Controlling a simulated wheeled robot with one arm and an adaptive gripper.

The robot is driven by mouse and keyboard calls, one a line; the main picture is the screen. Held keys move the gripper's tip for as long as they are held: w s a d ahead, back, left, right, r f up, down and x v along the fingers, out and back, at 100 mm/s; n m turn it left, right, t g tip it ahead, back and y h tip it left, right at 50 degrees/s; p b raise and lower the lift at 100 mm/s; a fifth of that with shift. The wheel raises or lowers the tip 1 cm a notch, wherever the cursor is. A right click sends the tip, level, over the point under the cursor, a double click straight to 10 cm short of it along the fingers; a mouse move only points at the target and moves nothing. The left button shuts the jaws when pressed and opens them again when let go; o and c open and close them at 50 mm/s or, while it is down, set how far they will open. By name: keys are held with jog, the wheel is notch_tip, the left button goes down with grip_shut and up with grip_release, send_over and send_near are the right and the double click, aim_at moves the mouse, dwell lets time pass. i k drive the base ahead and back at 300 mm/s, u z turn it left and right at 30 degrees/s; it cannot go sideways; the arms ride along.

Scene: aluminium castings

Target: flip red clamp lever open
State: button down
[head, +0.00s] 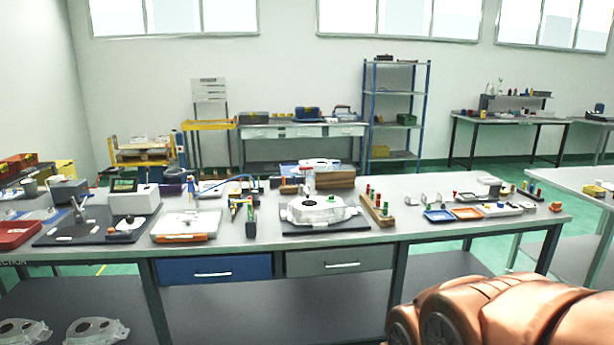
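I cannot clearly pick out a red clamp lever in the head view; at this distance such a part is too small to tell. A pale aluminium casting (322,209) sits on a dark base plate (326,230) near the middle of the workbench (443,226). Right beside it is a wooden block (376,211) with red and green upright pegs. My gripper is not in view. A copper-coloured part of my arm fills the lower right corner and hides some of the floor and the bench's underside.
A white box-like device (134,201) and an orange-edged white tray (186,225) stand on the bench's left. Blue (439,216) and orange (467,213) trays lie on its right. Another table (590,184) stands at the right edge. Loose castings (94,331) lie low at left.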

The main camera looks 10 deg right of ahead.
aim_at(301, 168)
jog(key=z, duration=0.35)
jog(key=i, duration=1.2)
jog(key=u, duration=0.7)
jog(key=i, duration=0.4)
jog(key=u, duration=0.25)
